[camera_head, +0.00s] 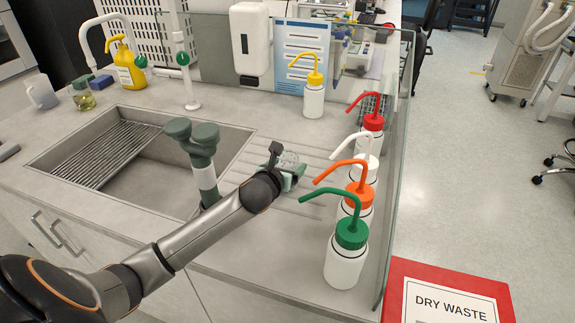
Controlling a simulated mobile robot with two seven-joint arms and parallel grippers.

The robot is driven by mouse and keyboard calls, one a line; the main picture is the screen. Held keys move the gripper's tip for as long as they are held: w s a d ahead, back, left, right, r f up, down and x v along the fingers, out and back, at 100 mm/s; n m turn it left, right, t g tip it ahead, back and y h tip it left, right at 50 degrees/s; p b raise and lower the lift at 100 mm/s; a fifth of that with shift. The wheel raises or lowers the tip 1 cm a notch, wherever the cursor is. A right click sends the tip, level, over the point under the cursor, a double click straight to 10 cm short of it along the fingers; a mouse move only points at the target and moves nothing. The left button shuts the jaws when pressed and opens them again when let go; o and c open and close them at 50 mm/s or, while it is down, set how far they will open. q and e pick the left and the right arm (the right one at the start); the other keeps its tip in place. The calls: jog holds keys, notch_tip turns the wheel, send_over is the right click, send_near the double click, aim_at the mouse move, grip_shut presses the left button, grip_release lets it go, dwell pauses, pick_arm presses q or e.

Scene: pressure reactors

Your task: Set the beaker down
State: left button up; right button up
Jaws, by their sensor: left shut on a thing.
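My left gripper (291,171) is at the middle of the counter, to the right of the sink, at the end of my arm coming in from the lower left. It is shut on the beaker (289,160), a small clear glass vessel. The beaker is partly hidden by the gripper. It is over the grooved drainboard part of the grey counter (250,85); I cannot tell whether its base touches the surface. My right gripper is not in view.
Several wash bottles, including a green-capped one (347,262), line the right edge by a glass panel (396,150). A yellow-capped bottle (314,98) stands behind. The sink (160,110) and a twin-headed grey-green fixture (204,160) are left. A red dry waste bin (405,275) is front right.

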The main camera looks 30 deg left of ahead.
pick_arm(q)
jog(key=o, duration=1.3)
jog(key=shift+r, duration=0.15)
jog(key=p+v, duration=0.1)
jog(key=v, duration=1.1)
